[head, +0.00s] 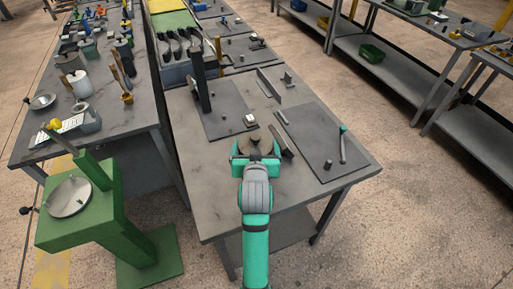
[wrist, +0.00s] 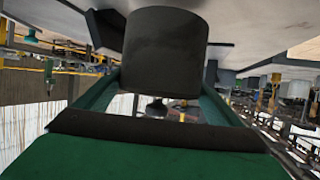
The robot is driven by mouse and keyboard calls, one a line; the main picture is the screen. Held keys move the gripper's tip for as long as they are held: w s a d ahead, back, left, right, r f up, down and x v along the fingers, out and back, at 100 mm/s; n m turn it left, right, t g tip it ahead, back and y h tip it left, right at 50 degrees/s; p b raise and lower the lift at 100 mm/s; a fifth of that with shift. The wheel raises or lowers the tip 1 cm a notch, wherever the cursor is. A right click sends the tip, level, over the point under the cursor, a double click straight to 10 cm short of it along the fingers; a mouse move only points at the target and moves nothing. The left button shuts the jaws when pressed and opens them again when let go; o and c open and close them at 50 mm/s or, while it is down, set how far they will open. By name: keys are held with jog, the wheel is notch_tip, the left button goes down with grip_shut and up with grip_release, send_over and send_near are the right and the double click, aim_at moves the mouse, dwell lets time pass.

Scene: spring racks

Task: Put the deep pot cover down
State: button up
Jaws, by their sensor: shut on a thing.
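The deep pot cover (head: 256,142) shows in the head view as a dark brownish round piece at the near part of the middle table. My gripper (head: 256,152) is shut on it, with a green finger on either side. In the wrist view the cover (wrist: 165,48) is a dark, deep cylinder between the green fingers of my gripper (wrist: 160,90). I cannot tell whether its underside touches the table (head: 225,205). My gripper and arm hide part of it in the head view.
Close by are a small light block (head: 250,121), a dark flat bar (head: 282,143) and a right-hand mat (head: 312,160) with a teal-tipped tool (head: 343,143). A tall dark post (head: 200,82) stands behind. Bare table lies to the front left. A green stand (head: 80,220) is at left.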

jog(key=shift+w+d+f, duration=0.15)
jog(key=shift+w+f, duration=0.2)
jog(key=shift+f, duration=0.15)
jog(key=shift+w+d+f, duration=0.1)
jog(key=shift+w+f, duration=0.1)
jog(key=shift+f, duration=0.4)
jog(key=shift+w+f, duration=0.2)
jog(key=shift+f, duration=0.4)
jog(key=shift+s+f, duration=0.15)
jog(key=shift+f, duration=0.3)
jog(key=shift+s, duration=0.1)
jog(key=shift+f, duration=0.1)
jog(key=o, duration=1.1)
